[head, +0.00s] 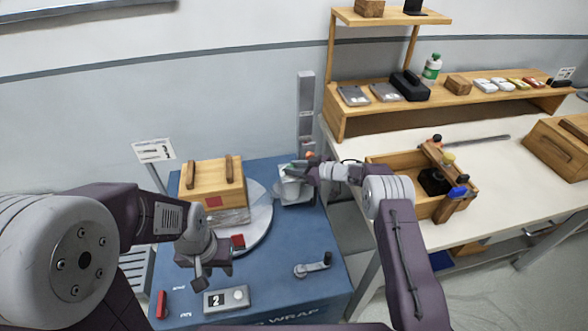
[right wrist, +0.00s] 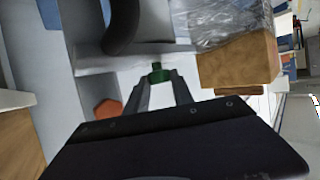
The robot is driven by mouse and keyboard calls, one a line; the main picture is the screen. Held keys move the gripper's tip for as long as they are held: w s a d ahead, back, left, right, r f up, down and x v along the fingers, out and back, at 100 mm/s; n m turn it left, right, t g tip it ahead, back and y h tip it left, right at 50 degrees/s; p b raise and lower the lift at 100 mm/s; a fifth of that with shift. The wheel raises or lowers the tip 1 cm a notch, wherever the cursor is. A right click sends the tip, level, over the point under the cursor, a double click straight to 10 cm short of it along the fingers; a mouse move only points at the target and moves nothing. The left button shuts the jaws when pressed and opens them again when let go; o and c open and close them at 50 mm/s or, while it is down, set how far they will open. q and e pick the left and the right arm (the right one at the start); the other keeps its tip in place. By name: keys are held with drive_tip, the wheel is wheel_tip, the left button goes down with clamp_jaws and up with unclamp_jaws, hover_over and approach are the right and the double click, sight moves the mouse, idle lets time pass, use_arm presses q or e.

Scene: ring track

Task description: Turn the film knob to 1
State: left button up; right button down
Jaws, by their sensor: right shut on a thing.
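My right gripper (head: 290,170) is at the white film carriage (head: 296,190) beside the grey mast (head: 305,115). In the right wrist view its fingertips (right wrist: 160,82) are shut on a small green knob (right wrist: 157,72). The fingers hide part of the knob, and I cannot read a mark on it. A display reading 2 (head: 215,300) stands at the front of the blue machine top, with a pale round dial (head: 238,295) beside it. My left gripper (head: 199,280) hangs above the blue top, behind the display; I cannot tell whether it is open.
A wooden crate (head: 213,180) stands on the round turntable (head: 258,215), with clear film around its lower part. An orange hexagonal button (right wrist: 107,109) is close to my right fingers. A crank (head: 312,267) lies at the front right. A bench with a wooden caddy (head: 400,165) is at right.

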idle(0.4)
use_arm(q)
drive_tip(key=shift+f, duration=0.1)
use_arm(e)
drive_tip(key=c, duration=1.1)
unclamp_jaws()
drive_tip(key=shift+r, duration=0.15)
